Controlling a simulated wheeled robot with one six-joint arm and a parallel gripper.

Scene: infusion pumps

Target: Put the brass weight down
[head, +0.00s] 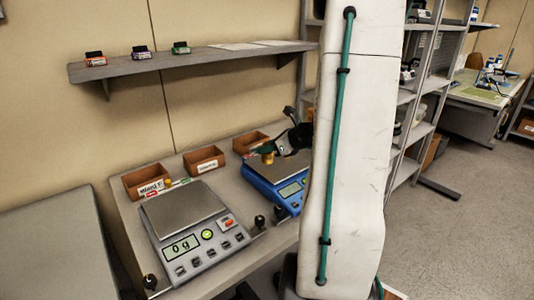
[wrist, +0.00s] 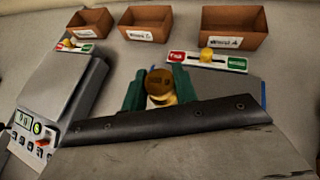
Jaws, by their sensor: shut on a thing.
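The brass weight (wrist: 160,84) is between the green fingers of my gripper (wrist: 158,92), which is shut on it. In the head view the brass weight (head: 267,158) shows below my gripper (head: 266,152), over the far left part of the blue scale's pan. The blue scale (head: 258,184) is partly hidden behind my arm, and its display is too small to read. I cannot tell whether the weight touches the pan. In the wrist view a dark bar of my gripper covers part of the pan (wrist: 225,135).
A grey scale (head: 186,204) reading 0 g stands to the left. Labelled brown bins (head: 204,159) line the back. A red-and-green slider with a yellow knob (wrist: 207,56) lies behind the blue scale. A shelf (head: 190,62) with small boxes hangs above.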

